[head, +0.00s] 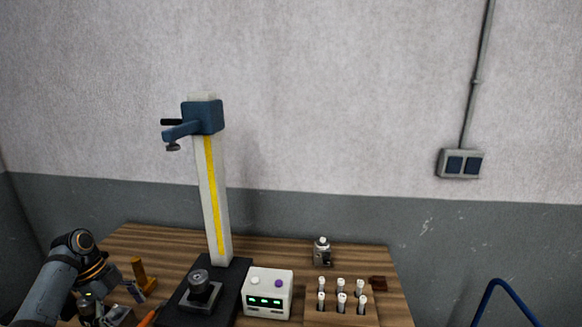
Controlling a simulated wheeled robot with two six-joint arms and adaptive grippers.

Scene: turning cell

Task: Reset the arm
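My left arm comes in at the lower left of the head view, bent downward over the left part of the wooden table (130,243). My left gripper (92,316) is low at the picture's bottom edge, and its fingers are too small and cut off to tell whether they are open or shut. My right arm and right gripper are not in view. A tall measuring stand (216,200) with a yellow strip stands upright on a black base. Its blue head (203,117) with a side arm is high on the column.
A white box with green displays (268,291) stands right of the stand. A wooden rack (372,317) holds several white-capped pieces. A small metal device (322,251) is behind it. An orange-yellow bracket (143,273) is near my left arm. A blue tubular frame (496,284) is at right.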

